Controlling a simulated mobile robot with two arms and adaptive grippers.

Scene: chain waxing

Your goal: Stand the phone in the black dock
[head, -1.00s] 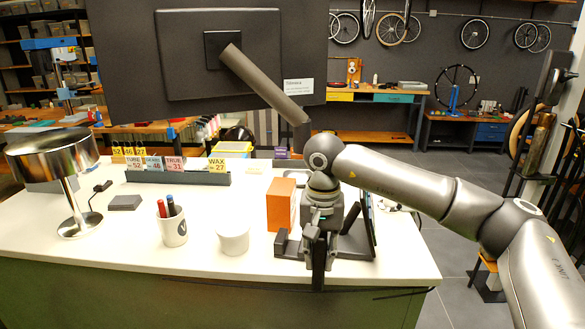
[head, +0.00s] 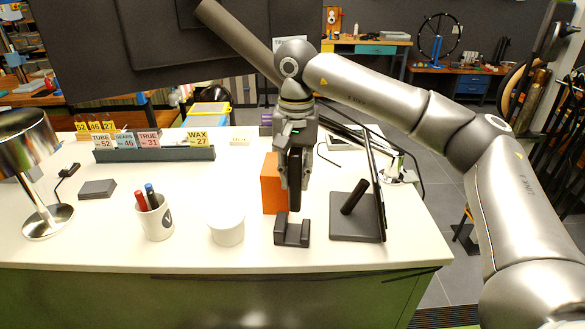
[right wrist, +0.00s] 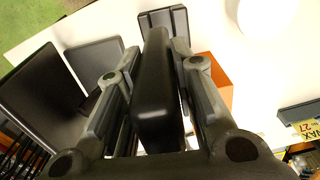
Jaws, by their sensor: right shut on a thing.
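The black dock (head: 292,238) stands on the white counter near its front edge, and it also shows in the right wrist view (right wrist: 177,22). My right gripper (head: 294,185) is shut on the phone (head: 295,168), a dark slab held upright. In the head view the phone's lower end is just above the dock's back part in the picture; I cannot tell whether they touch. In the right wrist view the phone (right wrist: 154,95) lies between the two fingers and covers part of the dock. My left gripper is not in view.
An orange box (head: 270,190) stands close behind and left of the dock. A black stand (head: 345,228) with a thin upright screen (head: 374,185) is at its right. A white tub (head: 228,228) and a pen mug (head: 155,220) are to the left.

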